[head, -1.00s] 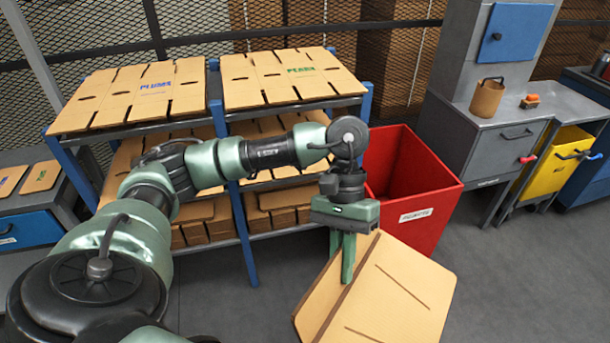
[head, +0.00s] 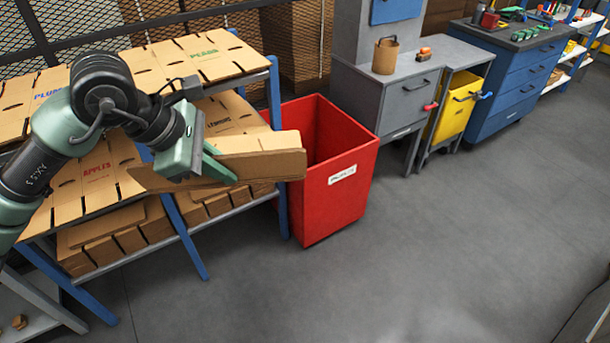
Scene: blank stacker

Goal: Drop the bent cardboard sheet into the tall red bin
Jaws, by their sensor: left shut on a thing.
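My left gripper (head: 212,166) is shut on the bent cardboard sheet (head: 255,162), a tan folded piece seen nearly edge-on. The sheet's right end is in front of the upper left side of the tall red bin (head: 330,200). Whether it reaches over the bin's opening is hard to tell. The bin stands upright on the floor, open at the top, with a white label on its front. The part of its inside that shows looks empty; its bottom is hidden. My right gripper is not in view.
A blue-legged shelf (head: 190,235) with stacked flat cardboard blanks stands left of the bin.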

